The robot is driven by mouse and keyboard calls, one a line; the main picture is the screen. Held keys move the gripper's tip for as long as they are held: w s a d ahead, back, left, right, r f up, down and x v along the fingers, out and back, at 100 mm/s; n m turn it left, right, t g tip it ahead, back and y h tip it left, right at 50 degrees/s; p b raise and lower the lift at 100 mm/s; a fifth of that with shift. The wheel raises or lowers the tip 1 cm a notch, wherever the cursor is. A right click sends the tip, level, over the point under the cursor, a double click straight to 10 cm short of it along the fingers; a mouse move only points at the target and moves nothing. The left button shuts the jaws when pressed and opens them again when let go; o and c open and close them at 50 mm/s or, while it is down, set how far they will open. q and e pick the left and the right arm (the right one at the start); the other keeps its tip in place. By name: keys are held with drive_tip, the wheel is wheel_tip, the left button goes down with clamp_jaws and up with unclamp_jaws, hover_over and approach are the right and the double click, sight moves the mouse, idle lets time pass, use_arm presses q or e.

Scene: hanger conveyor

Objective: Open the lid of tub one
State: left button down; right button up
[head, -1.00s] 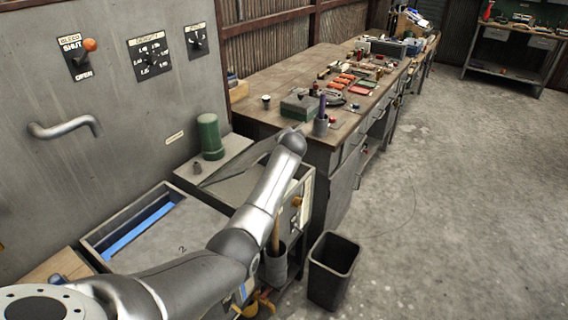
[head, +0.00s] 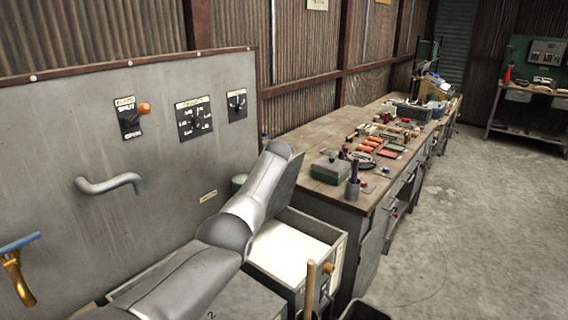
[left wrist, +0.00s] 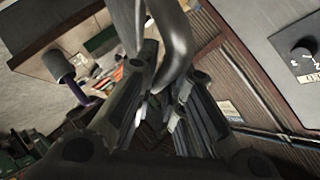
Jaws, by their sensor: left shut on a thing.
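Tub one (head: 341,262) stands by the wooden bench in the head view, with its pale inside exposed. Its grey lid (head: 290,183) is raised and steeply tilted behind my left arm, which hides much of it. My left gripper is hidden in the head view. In the left wrist view my left gripper (left wrist: 163,108) is shut on a curved grey bar, which looks like the lid handle (left wrist: 172,42). The exact contact is dark and hard to make out. My right gripper is not in view.
Tub two (head: 245,300), marked 2, is partly behind my arm. A grey panel (head: 70,130) with switches and a bent pipe (head: 110,185) stands at left. A cluttered bench (head: 320,140) lies beyond tub one. A dark bin (head: 362,312) is at the bottom. Floor at right is clear.

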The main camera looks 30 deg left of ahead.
use_arm(q)
drive_tip(key=shift+a, duration=0.2)
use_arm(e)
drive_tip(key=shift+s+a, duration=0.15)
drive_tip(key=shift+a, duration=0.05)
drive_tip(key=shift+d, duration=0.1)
use_arm(q)
drive_tip(key=c, duration=1.5)
unclamp_jaws()
drive_tip(key=shift+f, duration=0.1)
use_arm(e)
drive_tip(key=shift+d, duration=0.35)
use_arm(q)
drive_tip(key=shift+s+d, duration=0.1)
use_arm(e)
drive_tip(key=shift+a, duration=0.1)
